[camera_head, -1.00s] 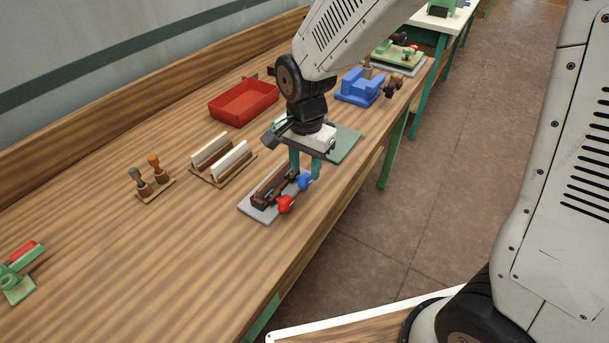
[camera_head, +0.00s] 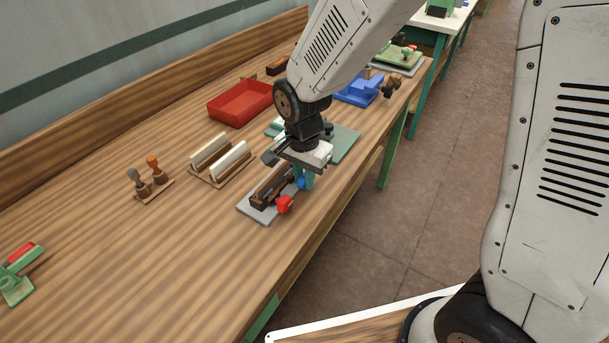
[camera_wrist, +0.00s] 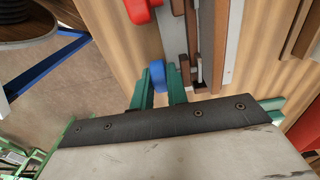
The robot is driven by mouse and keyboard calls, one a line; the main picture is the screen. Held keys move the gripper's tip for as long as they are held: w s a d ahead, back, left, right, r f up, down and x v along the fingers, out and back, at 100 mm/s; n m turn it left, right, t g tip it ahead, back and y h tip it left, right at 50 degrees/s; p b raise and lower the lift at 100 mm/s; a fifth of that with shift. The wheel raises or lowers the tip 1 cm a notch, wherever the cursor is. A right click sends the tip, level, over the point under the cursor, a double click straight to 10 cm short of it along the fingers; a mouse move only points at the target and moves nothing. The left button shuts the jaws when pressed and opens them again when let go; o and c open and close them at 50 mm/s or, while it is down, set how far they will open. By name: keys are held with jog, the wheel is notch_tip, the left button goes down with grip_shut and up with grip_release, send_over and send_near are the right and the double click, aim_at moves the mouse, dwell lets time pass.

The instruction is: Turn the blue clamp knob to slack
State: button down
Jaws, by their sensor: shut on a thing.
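The blue clamp knob (camera_wrist: 158,76) sits at the end of a dark wooden clamp block (camera_head: 270,188) on a grey plate (camera_head: 258,214). My gripper (camera_wrist: 160,88) is shut on the blue knob, one teal finger on each side of it in the wrist view. In the head view the blue knob (camera_head: 301,183) is partly covered by the fingers. A red knob (camera_head: 285,204) on the same clamp stands nearer the front left; it also shows at the top of the wrist view (camera_wrist: 140,10). The knob's exact turn angle cannot be told.
A rack with white strips (camera_head: 220,159) and two handled stamps (camera_head: 149,180) stand to the left.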

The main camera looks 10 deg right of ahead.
jog(key=shift+s+a+t+h, duration=0.1)
jog(key=shift+s+t+h, duration=0.05)
jog(key=shift+t+h, duration=0.8)
jog(key=c, duration=1.4)
grip_release()
jog(key=v, duration=0.7)
jog(key=shift+r, duration=0.4)
